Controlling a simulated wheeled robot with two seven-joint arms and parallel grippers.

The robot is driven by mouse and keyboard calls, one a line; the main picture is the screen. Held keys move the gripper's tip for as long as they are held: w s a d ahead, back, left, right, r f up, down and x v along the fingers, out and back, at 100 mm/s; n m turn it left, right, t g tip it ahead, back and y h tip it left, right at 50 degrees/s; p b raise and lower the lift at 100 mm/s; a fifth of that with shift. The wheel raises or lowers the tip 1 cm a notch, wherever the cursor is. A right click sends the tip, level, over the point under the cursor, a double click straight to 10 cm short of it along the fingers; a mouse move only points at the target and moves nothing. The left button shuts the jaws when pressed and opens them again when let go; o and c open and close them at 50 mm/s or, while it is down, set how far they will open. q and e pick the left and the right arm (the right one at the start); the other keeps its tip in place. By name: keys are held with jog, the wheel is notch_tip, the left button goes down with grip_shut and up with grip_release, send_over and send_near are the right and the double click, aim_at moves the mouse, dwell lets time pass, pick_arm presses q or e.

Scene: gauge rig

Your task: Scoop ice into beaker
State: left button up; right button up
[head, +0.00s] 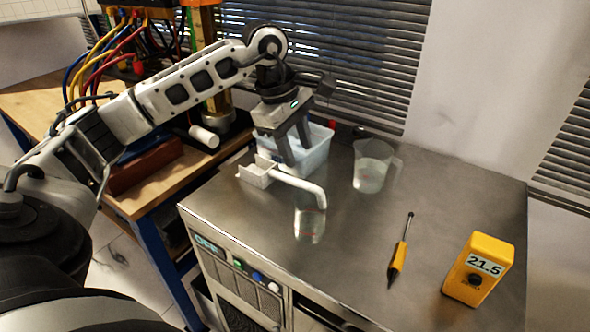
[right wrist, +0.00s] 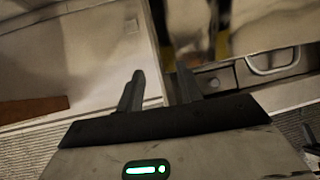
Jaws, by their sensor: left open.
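A white scoop (head: 258,173) with a bent handle lies on the steel worktop, its handle (head: 305,187) pointing right. Its pan looks empty. A clear beaker (head: 309,224) stands just in front of the handle, which overlaps it in the picture. A pale blue tub (head: 320,150) stands behind the scoop; its contents are mostly hidden by my left gripper. My left gripper (head: 296,156) is open, pointing down over the tub's front side, behind the scoop; I cannot tell whether it touches the tub. My right gripper (right wrist: 158,88) is open and empty in the right wrist view.
A clear jug (head: 374,168) with liquid stands right of the tub. An orange probe (head: 400,254) and a yellow gauge (head: 478,268) reading 21.5 are at the right of the steel worktop (head: 450,190). A wooden bench with cables is at the left.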

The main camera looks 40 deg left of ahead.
pick_arm(q)
jog(key=y, duration=0.2)
send_near(288, 177)
jog(key=f, duration=0.3)
jog(key=w+f, duration=0.1)
jog(key=f, duration=0.1)
jog(key=shift+a+p, duration=0.3)
jog(key=shift+p, duration=0.05)
jog(key=shift+w+d+f+p, duration=0.1)
jog(key=shift+w+f+p, duration=0.1)
jog(key=shift+f, duration=0.75)
jog(key=shift+w+d+f+p, duration=0.1)
jog(key=shift+w+f+p, duration=0.1)
jog(key=shift+f, duration=0.75)
jog(key=shift+w+d+f+p, duration=0.1)
jog(key=shift+w+f+p, duration=0.1)
jog(key=shift+f, duration=0.75)
grip_shut()
